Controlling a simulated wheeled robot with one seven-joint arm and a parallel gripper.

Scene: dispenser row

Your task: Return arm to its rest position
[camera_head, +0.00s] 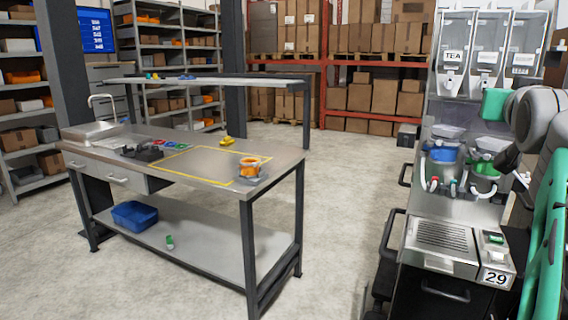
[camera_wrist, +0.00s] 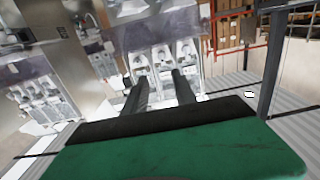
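My gripper (camera_wrist: 158,82) shows in the wrist view as two dark fingers beyond the green and black hand. The fingers stand apart with nothing between them, and the dispensers appear behind them in the distance. In the head view my arm (camera_head: 540,112) is folded at the right edge, with grey links and green parts. It is raised in front of the right side of the dispenser row, and its fingertips cannot be made out there. No object is held.
A workbench (camera_head: 213,165) with an orange-filled container (camera_head: 249,168) stands left. A blue bin (camera_head: 134,215) sits below. Floor between is clear.

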